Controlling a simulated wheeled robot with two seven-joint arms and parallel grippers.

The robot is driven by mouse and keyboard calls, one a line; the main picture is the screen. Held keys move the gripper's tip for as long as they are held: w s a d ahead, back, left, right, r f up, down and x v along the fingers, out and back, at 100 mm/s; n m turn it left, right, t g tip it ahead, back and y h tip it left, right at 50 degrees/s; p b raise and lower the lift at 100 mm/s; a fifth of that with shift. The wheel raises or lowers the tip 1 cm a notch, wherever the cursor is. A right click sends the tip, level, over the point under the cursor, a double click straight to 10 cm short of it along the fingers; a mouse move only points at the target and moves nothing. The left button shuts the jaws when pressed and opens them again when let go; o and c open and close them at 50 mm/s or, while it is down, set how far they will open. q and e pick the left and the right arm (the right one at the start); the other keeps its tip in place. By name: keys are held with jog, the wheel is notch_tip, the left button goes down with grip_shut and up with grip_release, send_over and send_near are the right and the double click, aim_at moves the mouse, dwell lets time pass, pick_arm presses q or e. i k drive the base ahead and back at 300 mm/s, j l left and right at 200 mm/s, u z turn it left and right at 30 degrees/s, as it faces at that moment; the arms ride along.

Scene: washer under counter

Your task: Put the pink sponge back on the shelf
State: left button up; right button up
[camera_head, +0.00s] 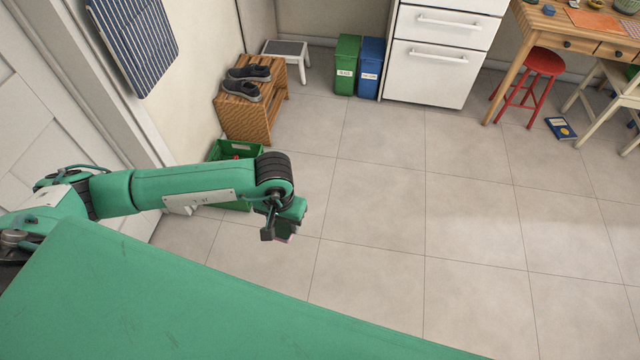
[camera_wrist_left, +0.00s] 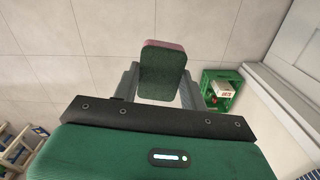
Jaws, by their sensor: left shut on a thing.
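The sponge (camera_wrist_left: 162,72), with a dark green face and a pink layer along its far edge, is held between the two fingers of my left gripper (camera_wrist_left: 160,85) in the left wrist view. In the head view my left gripper (camera_head: 283,228) hangs over the open floor at the end of the green arm, and only a sliver of pink shows at its tip. It is shut on the sponge, well clear of the floor tiles. My right gripper is in neither view. I cannot make out which shelf the task names.
A green crate (camera_head: 215,153) with items stands behind my left arm; it also shows in the left wrist view (camera_wrist_left: 208,76). A wooden shoe rack (camera_head: 228,121) holds dark shoes. The middle floor is clear.

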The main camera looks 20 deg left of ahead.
aim_at(264, 63)
jog(key=i+j+z, duration=0.15)
jog(key=j+z, duration=0.2)
jog(key=j, duration=0.15)
jog(key=i+j+z, duration=0.15)
jog(key=j+z, duration=0.2)
jog(key=j, duration=0.15)
jog(key=j+z, duration=0.3)
jog(key=j, duration=0.2)
